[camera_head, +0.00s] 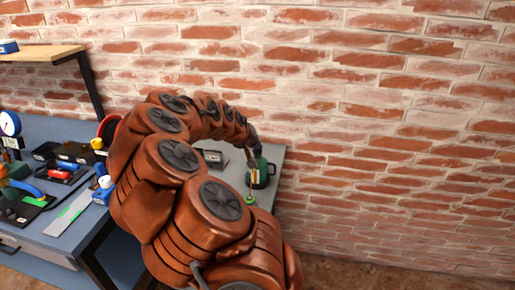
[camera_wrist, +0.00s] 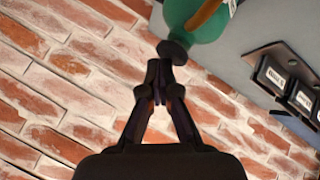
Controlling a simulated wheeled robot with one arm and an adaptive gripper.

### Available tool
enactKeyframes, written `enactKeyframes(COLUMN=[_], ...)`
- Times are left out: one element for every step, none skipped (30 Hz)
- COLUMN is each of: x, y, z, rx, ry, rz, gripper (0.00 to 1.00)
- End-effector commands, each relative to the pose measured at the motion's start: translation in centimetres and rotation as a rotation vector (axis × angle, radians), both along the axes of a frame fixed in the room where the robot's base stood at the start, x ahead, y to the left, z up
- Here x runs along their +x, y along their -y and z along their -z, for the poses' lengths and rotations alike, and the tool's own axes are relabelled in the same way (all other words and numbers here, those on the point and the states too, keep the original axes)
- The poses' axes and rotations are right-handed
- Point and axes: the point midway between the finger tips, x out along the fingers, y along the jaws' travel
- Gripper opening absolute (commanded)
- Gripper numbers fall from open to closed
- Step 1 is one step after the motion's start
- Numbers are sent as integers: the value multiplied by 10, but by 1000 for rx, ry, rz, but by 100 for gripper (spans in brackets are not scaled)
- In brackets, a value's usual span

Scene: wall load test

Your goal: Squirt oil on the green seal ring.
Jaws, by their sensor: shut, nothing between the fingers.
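A dark green rounded can, seemingly the oil can (camera_head: 266,173), stands on the grey table at the wall. In the wrist view a green body (camera_wrist: 205,22) with an orange-brown curved part shows at the top. My gripper (camera_wrist: 160,88) is shut and empty, its fingertips just below a dark round disc (camera_wrist: 172,52) beside that green body. I cannot tell whether they touch. In the head view my gripper (camera_head: 254,148) is small and partly hidden, close to the can. A small bright green piece (camera_head: 248,200) sits in front of the can; I cannot tell whether it is the seal ring.
The brick wall (camera_head: 390,130) stands close behind. The grey table (camera_head: 278,153) has a dark labelled holder (camera_head: 213,157), also in the wrist view (camera_wrist: 285,82). A blue bench (camera_head: 70,245) at left holds several tools and a gauge (camera_head: 10,123). A wooden shelf (camera_head: 40,53) hangs above.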

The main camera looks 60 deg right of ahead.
Motion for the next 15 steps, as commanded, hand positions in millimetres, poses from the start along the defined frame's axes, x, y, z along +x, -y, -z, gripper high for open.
enactKeyframes(x=[0, 0, 0, 0, 0, 0, 0, 0, 0, 0, 0, 0, 0, 0, 0], y=[0, 0, 0, 0, 0, 0, 0, 0, 0, 0, 0, 0, 0, 0, 0], z=[1, 2, 2, 2, 3, 3, 3, 4, 4, 4, 5, 5, 5, 6, 6], rx=[1, 1, 1, 1, 1, 1, 1, 1, 1, 1, 1, 1, 1, 1, 1], ry=[-1, -1, -1, -1, -1, -1, -1, -1, -1, -1, -1, -1, -1, -1, -1], rz=[1, 1, 1, 1, 1, 1, 1, 1, 1, 1, 1, 1, 1, 1, 1], gripper=[0, 0, 0, 0, 0, 0, 0, 0, 0, 0, 0, 0, 0, 0, 0])
